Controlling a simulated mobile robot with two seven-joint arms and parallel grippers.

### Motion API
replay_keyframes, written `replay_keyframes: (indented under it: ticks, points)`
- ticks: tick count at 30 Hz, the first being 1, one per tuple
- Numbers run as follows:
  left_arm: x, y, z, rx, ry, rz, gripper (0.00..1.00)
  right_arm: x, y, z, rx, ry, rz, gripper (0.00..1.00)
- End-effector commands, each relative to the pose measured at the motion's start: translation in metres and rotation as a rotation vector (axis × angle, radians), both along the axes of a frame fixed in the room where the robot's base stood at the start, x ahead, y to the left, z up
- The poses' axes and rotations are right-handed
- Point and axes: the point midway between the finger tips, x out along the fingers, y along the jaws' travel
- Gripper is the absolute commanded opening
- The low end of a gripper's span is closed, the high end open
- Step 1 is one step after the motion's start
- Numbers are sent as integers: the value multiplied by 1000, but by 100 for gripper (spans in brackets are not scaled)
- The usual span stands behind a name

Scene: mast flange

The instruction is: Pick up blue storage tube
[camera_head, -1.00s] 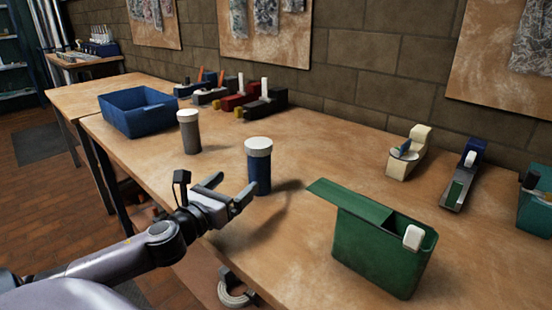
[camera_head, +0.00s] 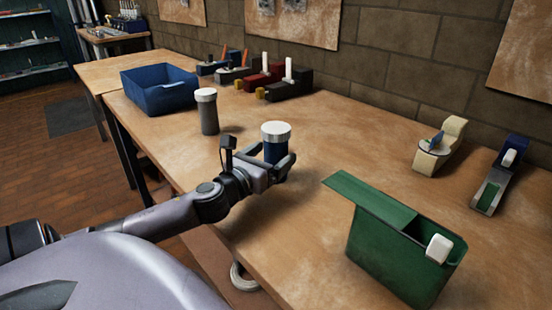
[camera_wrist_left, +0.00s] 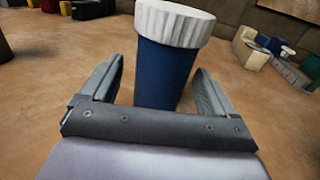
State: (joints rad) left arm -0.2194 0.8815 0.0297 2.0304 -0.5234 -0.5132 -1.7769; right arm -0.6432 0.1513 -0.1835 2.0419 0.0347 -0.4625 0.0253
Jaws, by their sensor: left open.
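The blue storage tube (camera_head: 276,145) with a white ribbed cap stands upright on the wooden bench. My left gripper (camera_head: 282,168) is open, with its fingers on either side of the tube's body below the cap. In the left wrist view the tube (camera_wrist_left: 165,72) stands between the two spread fingers of the gripper (camera_wrist_left: 158,92), and a gap shows at the left finger. The right finger is close to the tube; I cannot tell if it touches. The tube's lower part is hidden behind the gripper. My right gripper is not in view.
A grey tube (camera_head: 208,112) with a white cap stands left of the blue one. A blue bin (camera_head: 160,97) is farther back left. A green box (camera_head: 395,255) with an open lid stands close on the right. Tape dispensers (camera_head: 438,148) stand at the back right.

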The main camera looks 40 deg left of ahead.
Motion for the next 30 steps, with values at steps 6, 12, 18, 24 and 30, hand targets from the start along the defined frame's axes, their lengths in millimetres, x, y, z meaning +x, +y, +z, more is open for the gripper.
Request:
replay_keyframes:
  ticks: [6, 12, 18, 24, 30]
  points:
    - [23, 2, -2, -3, -2, 2, 88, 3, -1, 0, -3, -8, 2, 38]
    - [33, 3, -2, -2, 0, -1, 88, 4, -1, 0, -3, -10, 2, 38]
    - [33, 3, -3, -1, 1, -1, 88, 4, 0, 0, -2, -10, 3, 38]
    - [33, 3, -3, -1, 1, -1, 43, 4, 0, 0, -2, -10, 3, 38]
    - [33, 3, -2, -1, -1, -1, 26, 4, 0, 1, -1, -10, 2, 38]
